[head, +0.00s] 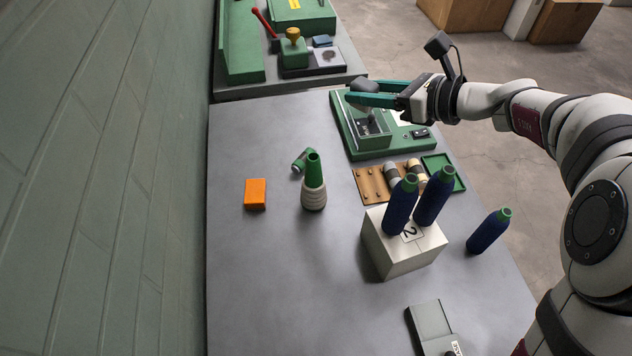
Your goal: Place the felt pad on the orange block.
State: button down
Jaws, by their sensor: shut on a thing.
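The orange block (255,194) lies flat on the grey table, left of the middle, with its top bare. My gripper (362,92) has teal fingers and reaches in from the right, above the green machine at the back of the table. It is shut on a small dark grey piece (363,86), which looks like the felt pad. The fingers hide part of it. The gripper is well apart from the orange block, behind it and to the right.
A green cone on a pale spool (313,187) stands right of the block, a small green-tipped cylinder (301,160) lying behind it. A white box (403,247) bears two blue bottles (402,204); another blue bottle (488,232) stands right. A green machine (372,135) is at the back. The table's front left is clear.

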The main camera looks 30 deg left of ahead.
jog(key=s+a+g, duration=0.1)
jog(key=s+a, duration=0.5)
jog(key=a, duration=0.6)
jog(key=r+n, duration=0.1)
send_over(258, 192)
notch_tip(258, 192, down, 28)
jog(key=shift+a+r, duration=0.1)
jog(key=shift+c, duration=2.2)
grip_release()
jog(key=shift+d+r, duration=0.1)
jog(key=shift+d, duration=0.1)
jog(key=v, duration=0.7)
